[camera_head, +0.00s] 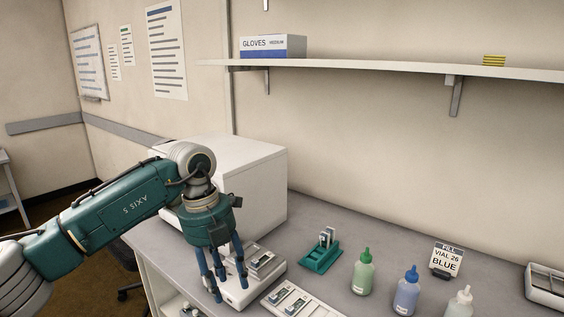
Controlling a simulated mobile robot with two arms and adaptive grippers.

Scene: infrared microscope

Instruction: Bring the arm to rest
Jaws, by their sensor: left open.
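My left arm (115,208) comes in from the left, green and silver, and bends down at the wrist. My left gripper (228,291) points down with its blue fingers spread. It is over the front of the white microscope (262,185), beside its stage, where a slide-like piece (263,262) lies. I cannot tell whether the fingers touch the instrument. Nothing shows between them. My right gripper is not in view.
A shelf (390,68) with a gloves box (273,46) hangs above.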

